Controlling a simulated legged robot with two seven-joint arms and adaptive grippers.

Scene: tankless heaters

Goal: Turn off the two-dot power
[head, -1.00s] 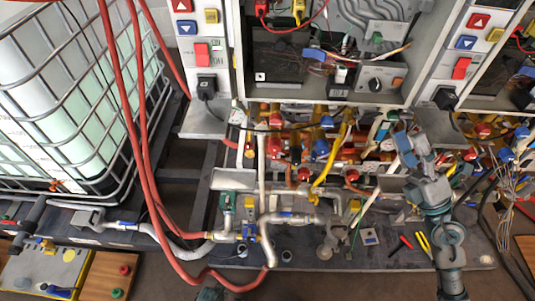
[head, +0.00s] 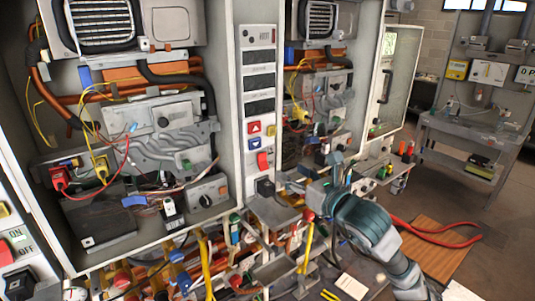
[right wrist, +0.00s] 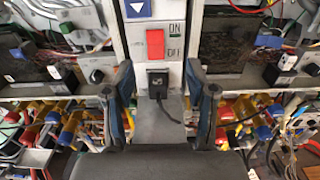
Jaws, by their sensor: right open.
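A red rocker switch (head: 263,160) sits on the narrow white control panel (head: 259,110) between two open heaters, below red and blue arrow buttons. It also shows in the right wrist view (right wrist: 158,43), with ON and OFF labels to its right. A black plug with a cord (right wrist: 158,80) sits just below it. My right gripper (head: 323,172) is open and empty, in front of this panel's lower part. In the right wrist view its fingers (right wrist: 159,92) stand apart on both sides of the plug, below the switch. My left gripper is out of view.
Another panel with a red switch (head: 6,253) is at the lower left edge. Pipes and valves crowd the space below the heaters. A grey workbench (head: 480,140) stands at the back right; the floor there is largely clear.

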